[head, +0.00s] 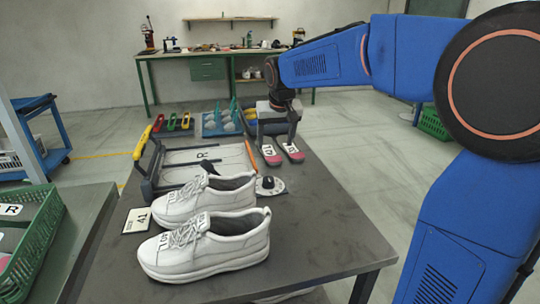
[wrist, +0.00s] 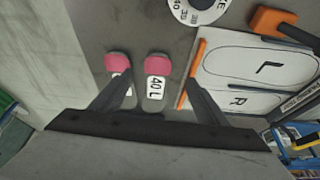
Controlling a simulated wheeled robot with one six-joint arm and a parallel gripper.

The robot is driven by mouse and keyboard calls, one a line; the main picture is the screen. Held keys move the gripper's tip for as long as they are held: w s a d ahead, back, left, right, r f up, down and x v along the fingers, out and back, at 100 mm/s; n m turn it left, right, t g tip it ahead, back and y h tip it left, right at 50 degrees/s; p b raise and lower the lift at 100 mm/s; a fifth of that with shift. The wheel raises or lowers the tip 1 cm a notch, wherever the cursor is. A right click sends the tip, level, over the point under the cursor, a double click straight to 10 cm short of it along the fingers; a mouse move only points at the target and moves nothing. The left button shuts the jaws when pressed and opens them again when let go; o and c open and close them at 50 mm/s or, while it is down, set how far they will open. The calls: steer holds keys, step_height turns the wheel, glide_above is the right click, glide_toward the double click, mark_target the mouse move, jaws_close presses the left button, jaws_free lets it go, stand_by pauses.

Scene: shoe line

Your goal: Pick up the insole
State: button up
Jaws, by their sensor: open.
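Two grey insoles with pink heel ends lie side by side on the dark table, under my gripper (head: 276,134). In the wrist view, the right insole (wrist: 156,86) has a white label reading "40 L" and lies between my fingers. The left insole (wrist: 118,66) is partly hidden by my left finger, so its label cannot be read. Both also show in the head view, as the left insole (head: 269,157) and the right insole (head: 293,153). My gripper also shows in the wrist view (wrist: 158,80), open and empty, its fingers spread above the insoles.
A board with foot outlines marked L and R (wrist: 255,72) lies right of the insoles in the wrist view. A round dial (head: 269,186), white sneakers (head: 215,244) and a "41" card (head: 136,220) stand nearer. A green crate (head: 45,235) is at left. The table's right front is clear.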

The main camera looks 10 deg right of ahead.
mark_target(274, 159)
steer(key=shift+x, duration=4.15)
steer(key=shift+d, duration=0.2)
steer(key=shift+c, duration=0.6)
steer(key=c, duration=1)
